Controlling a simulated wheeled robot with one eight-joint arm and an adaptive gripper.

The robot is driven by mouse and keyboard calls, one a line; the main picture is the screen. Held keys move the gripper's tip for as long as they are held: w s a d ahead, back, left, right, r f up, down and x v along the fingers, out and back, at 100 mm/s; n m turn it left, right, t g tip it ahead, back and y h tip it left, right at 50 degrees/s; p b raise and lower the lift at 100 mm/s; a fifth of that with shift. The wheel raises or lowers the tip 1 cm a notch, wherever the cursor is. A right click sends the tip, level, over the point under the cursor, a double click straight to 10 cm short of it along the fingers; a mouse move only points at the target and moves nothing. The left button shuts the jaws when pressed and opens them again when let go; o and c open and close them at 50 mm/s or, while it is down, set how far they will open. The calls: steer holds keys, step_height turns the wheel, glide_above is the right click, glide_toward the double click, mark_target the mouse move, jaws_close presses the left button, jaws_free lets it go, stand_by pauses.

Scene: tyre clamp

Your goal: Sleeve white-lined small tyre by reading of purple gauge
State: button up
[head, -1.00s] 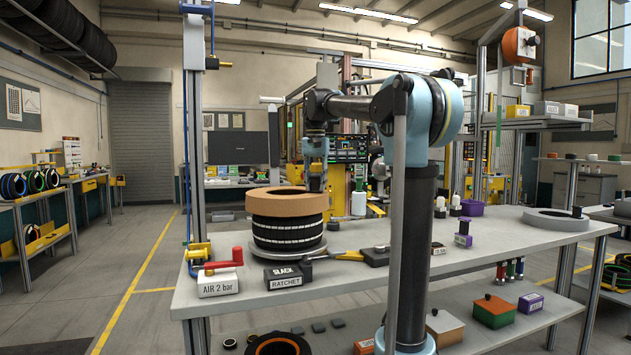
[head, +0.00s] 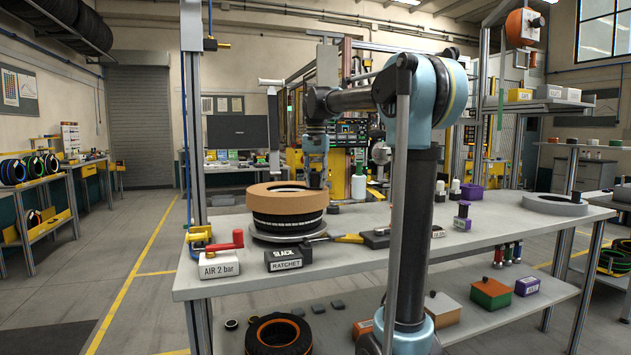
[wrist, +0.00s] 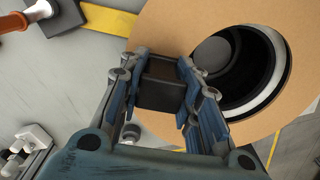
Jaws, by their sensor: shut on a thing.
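A flat tan ring (head: 292,197) lies level on a black, white-lined tyre (head: 288,222) on the bench at centre left. In the wrist view the tan ring (wrist: 175,25) surrounds a hole where the tyre's white lining (wrist: 270,85) shows. My gripper (head: 316,178) is low at the ring's back right edge. In the wrist view its fingers (wrist: 165,72) are shut on a dark block (wrist: 160,95) at the ring's edge; I cannot tell how block and ring join.
A red-handled air valve (head: 225,243), a ratchet block (head: 287,260) and a yellow-handled tool (head: 345,238) lie around the tyre. A grey ring (head: 555,205) lies at the bench's right end. An orange-lined tyre (head: 278,336) is on the lower shelf. The bench's front right is clear.

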steer(key=o, duration=1.3)
steer(key=shift+r, duration=0.1)
step_height(320, 180, up, 12)
steer(key=shift+w+f, duration=0.1)
